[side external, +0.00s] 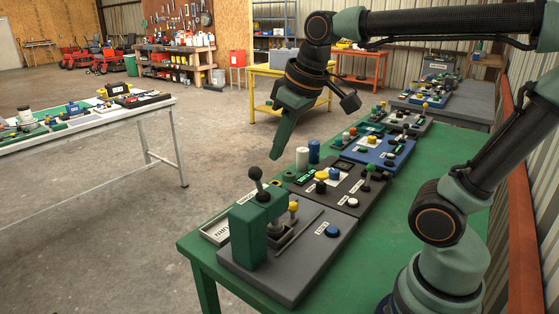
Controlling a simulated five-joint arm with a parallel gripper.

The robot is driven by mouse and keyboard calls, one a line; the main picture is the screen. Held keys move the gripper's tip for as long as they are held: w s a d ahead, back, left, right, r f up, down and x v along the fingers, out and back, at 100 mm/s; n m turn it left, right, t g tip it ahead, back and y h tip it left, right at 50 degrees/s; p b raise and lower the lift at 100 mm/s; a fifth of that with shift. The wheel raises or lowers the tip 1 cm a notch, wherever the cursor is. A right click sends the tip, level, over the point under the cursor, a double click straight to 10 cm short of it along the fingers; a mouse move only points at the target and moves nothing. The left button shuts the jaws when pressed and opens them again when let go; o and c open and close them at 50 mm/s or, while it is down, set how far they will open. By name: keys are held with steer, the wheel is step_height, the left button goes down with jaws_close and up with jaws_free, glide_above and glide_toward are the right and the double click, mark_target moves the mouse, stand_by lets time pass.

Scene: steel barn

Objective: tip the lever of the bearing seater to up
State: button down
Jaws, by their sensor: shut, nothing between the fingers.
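A green press-like device (262,232) stands on a grey base plate at the near end of the green table; it looks like the bearing seater, but its labels are too small to read. Its lever (258,188) is a short dark rod with a black ball on top, standing nearly upright from the top of the green frame. A yellow-topped post (293,212) and a blue button (332,231) are on the same plate. My gripper (276,154) is shut and empty, pointing down. In the picture it is above and slightly right of the lever's ball, apart from it.
Behind the plate, a dark panel (345,190) carries buttons and a green-knobbed lever (367,172). A blue panel (385,152) stands beyond. White (302,158) and blue (314,152) cylinders stand at the table's left edge. Air around my gripper is free.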

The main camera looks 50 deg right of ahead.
steer(key=w+a+r+n+g, duration=0.2)
steer(key=w+n+g, duration=0.1)
steer(key=w, duration=0.4)
steer(key=w+a+r+n+g, duration=0.2)
steer(key=w+a+g, duration=0.1)
steer(key=w, duration=0.4)
steer(key=shift+a+r+n+g, duration=0.3)
steer(key=shift+r+n, duration=0.05)
steer(key=shift+n, duration=0.05)
steer(key=shift+f, duration=0.1)
glide_toward(258, 182)
steer(key=w+a+f, duration=0.3)
steer(key=f, duration=0.2)
steer(key=shift+s+d+f, duration=0.2)
steer(key=shift+s+d, duration=0.25)
steer(key=shift+s, duration=0.35)
